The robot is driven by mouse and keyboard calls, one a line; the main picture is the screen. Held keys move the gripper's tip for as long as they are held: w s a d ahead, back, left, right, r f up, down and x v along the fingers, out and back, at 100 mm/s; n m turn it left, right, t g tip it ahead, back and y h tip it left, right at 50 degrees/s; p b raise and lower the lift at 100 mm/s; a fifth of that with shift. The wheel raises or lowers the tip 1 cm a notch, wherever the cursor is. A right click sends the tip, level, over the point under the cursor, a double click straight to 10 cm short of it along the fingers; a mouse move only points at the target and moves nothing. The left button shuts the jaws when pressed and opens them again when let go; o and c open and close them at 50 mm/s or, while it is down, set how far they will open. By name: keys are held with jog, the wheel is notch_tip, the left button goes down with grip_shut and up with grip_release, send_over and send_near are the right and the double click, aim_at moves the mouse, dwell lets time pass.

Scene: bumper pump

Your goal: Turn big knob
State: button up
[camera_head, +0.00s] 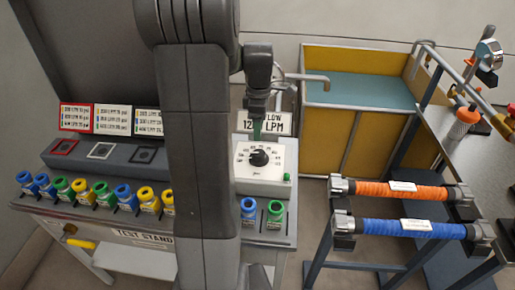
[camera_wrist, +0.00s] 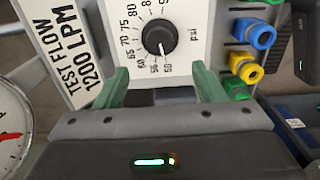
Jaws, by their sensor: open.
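The big knob (camera_head: 259,157) is black and round, on a white dial panel (camera_head: 262,178) on the test stand. In the wrist view the knob (camera_wrist: 160,37) sits in a ring of psi numbers, and its white mark points down, near 50 to 55. My gripper (camera_head: 257,128) is above the panel with its green fingers down. In the wrist view my gripper (camera_wrist: 161,70) is open and empty. Its fingertips are spread to either side below the knob, apart from it.
Coloured valves (camera_head: 104,193) line the stand's front, and blue and green ones (camera_head: 273,213) are right of my arm. A "TEST FLOW 1200 LPM" sign (camera_wrist: 68,40) is left of the dial. Orange and blue hoses (camera_head: 402,190) lie on a rack to the right.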

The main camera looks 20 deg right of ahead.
aim_at(259, 152)
notch_tip(259, 152, down, 10)
jog(key=shift+f+p, duration=0.15)
jog(key=shift+p, duration=0.15)
jog(key=c, duration=1)
